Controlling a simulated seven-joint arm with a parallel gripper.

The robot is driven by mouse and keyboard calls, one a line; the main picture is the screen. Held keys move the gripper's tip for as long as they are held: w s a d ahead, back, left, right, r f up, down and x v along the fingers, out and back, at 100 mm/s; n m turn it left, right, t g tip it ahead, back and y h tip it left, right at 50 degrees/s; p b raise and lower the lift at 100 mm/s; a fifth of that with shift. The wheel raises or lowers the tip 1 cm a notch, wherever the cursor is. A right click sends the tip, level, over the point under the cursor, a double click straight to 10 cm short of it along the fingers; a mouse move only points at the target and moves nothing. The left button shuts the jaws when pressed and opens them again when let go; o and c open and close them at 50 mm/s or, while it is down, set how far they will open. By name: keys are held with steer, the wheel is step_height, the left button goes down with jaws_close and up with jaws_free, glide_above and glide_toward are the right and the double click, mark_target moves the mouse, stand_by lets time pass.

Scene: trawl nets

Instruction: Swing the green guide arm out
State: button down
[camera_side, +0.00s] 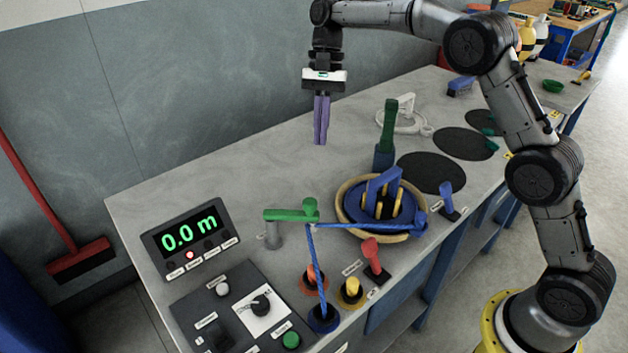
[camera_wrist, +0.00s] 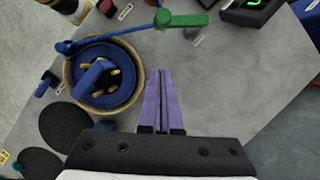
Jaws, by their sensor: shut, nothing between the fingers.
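The green guide arm (camera_side: 291,215) is a short flat bar with an upright green knob at its right end, on a grey post near the display. A blue rope runs from the knob end to the blue winch drum (camera_side: 381,203) and another length runs down to a blue ring on the table. In the wrist view the green guide arm (camera_wrist: 180,19) is at the top, with the rope at its left end. My gripper (camera_side: 320,143) has purple fingers pointing down, shut and empty, above the table behind the winch. It also shows in the wrist view (camera_wrist: 162,72), apart from the arm.
A display reading 0.0 m (camera_side: 190,233) and a control panel (camera_side: 245,308) stand at the left front. A tall green lever (camera_side: 390,125) rises behind the winch. Red (camera_side: 371,255) and blue (camera_side: 446,195) levers stand in front. The table's back left is clear.

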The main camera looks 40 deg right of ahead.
mark_target(291, 214)
steer(key=s+a+f, duration=0.4)
steer(key=a+f, duration=0.1)
steer(key=f, duration=0.2)
steer(key=shift+a+f, duration=0.15)
steer(key=shift+f, duration=0.2)
steer(key=shift+s, duration=0.2)
steer(key=shift+s+a+m, duration=0.15)
steer(key=shift+s+m, duration=0.05)
steer(key=shift+m, duration=0.2)
